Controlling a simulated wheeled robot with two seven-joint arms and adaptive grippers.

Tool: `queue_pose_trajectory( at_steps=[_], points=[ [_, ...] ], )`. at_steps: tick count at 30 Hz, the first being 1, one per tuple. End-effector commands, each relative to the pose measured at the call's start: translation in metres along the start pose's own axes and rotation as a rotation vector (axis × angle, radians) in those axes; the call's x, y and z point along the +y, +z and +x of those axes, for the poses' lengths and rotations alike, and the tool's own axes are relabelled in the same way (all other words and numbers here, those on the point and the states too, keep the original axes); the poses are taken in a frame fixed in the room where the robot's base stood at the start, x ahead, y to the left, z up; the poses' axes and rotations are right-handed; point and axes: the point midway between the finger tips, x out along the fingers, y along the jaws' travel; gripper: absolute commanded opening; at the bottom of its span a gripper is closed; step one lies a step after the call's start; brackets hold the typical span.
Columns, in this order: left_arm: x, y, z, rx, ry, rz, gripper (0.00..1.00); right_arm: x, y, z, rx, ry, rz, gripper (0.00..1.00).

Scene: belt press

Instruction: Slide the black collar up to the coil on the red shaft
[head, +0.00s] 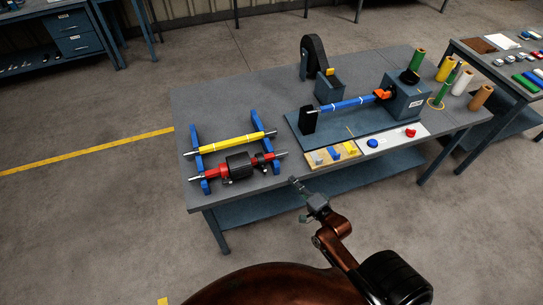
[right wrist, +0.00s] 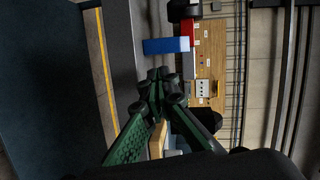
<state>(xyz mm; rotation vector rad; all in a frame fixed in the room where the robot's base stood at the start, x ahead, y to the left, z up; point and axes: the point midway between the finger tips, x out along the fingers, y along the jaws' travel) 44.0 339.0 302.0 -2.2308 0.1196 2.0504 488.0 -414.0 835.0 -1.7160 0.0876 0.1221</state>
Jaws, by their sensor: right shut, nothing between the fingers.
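The red shaft (head: 211,172) lies across the blue rack (head: 195,163) at the near left of the table, in front of a yellow shaft. The wide black coil (head: 238,164) sits around its middle. The smaller black collar (head: 257,160) is around the shaft to the right of the coil, with at most a narrow gap between them. My right gripper (head: 296,184) is shut and empty near the table's front edge, right of the shaft's right end and apart from it. Its shut fingertips (right wrist: 163,78) also show in the right wrist view. My left gripper is out of view.
The yellow shaft (head: 238,143) lies behind on the same rack. A press with a blue shaft (head: 347,104) stands to the right. A tray of small blocks (head: 333,155) and a panel with blue and red buttons (head: 392,140) lie near the front edge.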

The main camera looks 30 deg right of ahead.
Motion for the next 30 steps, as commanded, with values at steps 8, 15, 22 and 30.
queue_pose_trajectory(
  at_steps=[8,15,22,30],
  points=[
    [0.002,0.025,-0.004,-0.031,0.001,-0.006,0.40,-0.068,-0.010,0.004,0.002,-0.137,0.151,0.00],
    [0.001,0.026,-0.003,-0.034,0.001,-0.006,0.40,-0.073,-0.011,0.044,0.003,-0.138,0.151,0.00],
    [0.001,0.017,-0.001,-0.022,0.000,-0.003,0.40,-0.078,-0.011,0.092,0.003,-0.136,0.148,0.00],
    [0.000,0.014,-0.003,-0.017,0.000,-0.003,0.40,-0.083,0.019,0.104,0.003,-0.133,0.149,0.00]
  ],
)
